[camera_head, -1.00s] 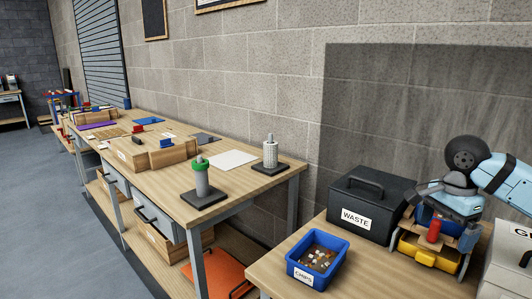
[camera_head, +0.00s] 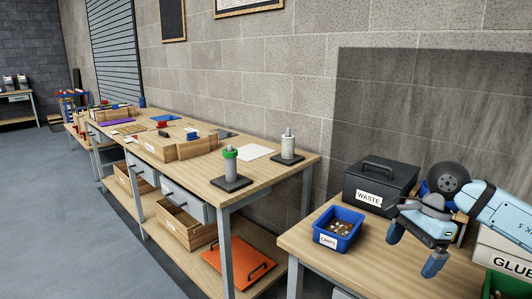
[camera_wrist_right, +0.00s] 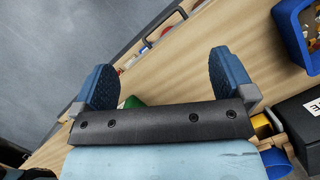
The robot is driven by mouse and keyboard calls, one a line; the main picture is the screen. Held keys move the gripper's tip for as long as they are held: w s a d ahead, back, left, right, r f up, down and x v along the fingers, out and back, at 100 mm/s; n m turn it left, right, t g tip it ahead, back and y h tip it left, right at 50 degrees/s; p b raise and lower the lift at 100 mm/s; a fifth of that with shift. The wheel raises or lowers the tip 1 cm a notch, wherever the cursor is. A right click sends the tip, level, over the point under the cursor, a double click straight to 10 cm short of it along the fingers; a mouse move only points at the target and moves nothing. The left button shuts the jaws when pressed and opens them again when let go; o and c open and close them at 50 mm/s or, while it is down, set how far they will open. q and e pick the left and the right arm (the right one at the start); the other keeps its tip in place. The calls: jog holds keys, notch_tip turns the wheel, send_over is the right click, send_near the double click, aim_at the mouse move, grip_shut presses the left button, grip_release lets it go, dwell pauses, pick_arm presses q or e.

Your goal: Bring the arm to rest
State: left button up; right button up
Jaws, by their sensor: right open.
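My right arm (camera_head: 500,207) is light blue and comes in from the right in the head view. Its gripper (camera_head: 414,250) hangs over the near table with its blue fingers spread apart and nothing between them. In the right wrist view the open gripper (camera_wrist_right: 163,75) shows two ribbed blue fingers over bare wood and the table's edge. My left gripper is not in view.
A GLUE box (camera_head: 503,252) and a green bin (camera_head: 508,285) are at right. A long workbench (camera_head: 262,172) stands beyond; the floor at left is clear.

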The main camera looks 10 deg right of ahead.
jog(key=s+a+f+m+t+y, duration=0.2)
jog(key=a+f+m+t+y, duration=0.15)
jog(key=a+m+y, duration=0.65)
jog(key=s+a+f+m+t+y, duration=0.2)
jog(key=a+f+m+t+y, duration=0.15)
jog(key=a+m+y, duration=0.7)
notch_tip(320, 180, down, 14)
jog(key=s+d+m+t+h, duration=0.25)
jog(key=m+t+h, duration=0.75)
jog(key=m+h, duration=1)
jog(key=s+f+m+g, duration=0.6)
jog(key=s+f+m, duration=0.5)
jog(key=f+m, duration=0.15)
pick_arm(q)
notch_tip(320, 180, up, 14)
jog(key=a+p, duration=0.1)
jog(key=p, duration=1.6)
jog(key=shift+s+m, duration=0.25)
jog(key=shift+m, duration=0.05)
pick_arm(e)
notch_tip(320, 180, up, 14)
jog(key=s+d, duration=0.1)
jog(key=s, duration=0.1)
jog(key=shift+d+h, duration=0.15)
jog(key=shift+h, duration=0.2)
